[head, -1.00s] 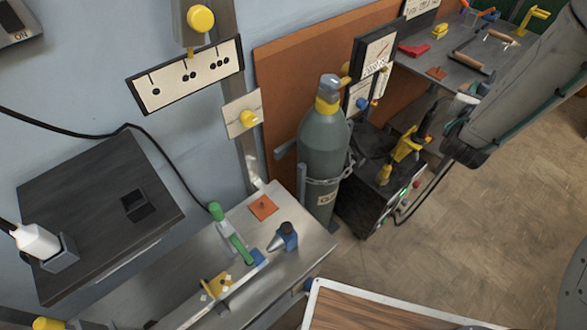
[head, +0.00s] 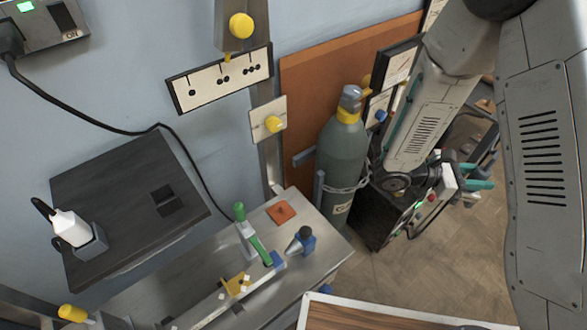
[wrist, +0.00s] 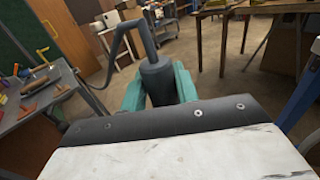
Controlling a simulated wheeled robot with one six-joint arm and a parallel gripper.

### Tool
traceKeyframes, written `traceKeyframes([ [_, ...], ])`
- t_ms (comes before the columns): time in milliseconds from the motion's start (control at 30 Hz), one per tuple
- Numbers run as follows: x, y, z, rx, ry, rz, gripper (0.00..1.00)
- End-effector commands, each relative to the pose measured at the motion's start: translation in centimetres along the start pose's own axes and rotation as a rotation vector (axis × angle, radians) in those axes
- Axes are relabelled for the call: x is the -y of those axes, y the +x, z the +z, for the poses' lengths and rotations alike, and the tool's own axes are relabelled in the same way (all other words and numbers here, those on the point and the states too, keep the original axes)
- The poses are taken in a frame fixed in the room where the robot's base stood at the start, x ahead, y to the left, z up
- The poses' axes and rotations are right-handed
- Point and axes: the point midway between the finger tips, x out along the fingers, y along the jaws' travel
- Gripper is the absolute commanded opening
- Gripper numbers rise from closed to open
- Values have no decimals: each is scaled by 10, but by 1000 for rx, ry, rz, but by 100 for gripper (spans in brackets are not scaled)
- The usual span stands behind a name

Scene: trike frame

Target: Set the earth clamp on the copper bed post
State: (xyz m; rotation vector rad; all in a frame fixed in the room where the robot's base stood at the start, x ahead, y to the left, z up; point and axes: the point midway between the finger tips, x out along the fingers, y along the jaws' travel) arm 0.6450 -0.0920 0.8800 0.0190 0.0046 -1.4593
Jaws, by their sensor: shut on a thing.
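My gripper (head: 480,177), with teal fingers, is at the right in the head view, in front of the welding machine. In the wrist view, its teal fingers (wrist: 160,90) are shut around a dark grey cylindrical piece with a dark lead curving off its top, which I take for the earth clamp (wrist: 157,78). The clamp's jaws cannot be made out. The copper bed post (head: 281,212) appears as a small copper-orange square with a central stub on the steel bench, well left of my gripper. Nothing covers it.
A grey gas cylinder (head: 342,150) stands between bench and welding machine (head: 375,212). On the bench (head: 325,250), a green-handled clamp (head: 258,245) and a blue-based cone (head: 301,241) are close to the post. A wood-topped table (head: 350,318) is in front.

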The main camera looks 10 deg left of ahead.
Motion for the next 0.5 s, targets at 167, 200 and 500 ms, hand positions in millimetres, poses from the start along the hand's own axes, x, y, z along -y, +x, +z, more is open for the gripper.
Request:
traceKeyframes([
  [167,76,-29,-16,4,-1,-382,8],
  [200,92,-39,-18,5,0,-469,8],
  [500,185,-151,-31,9,6,-1134,8],
])
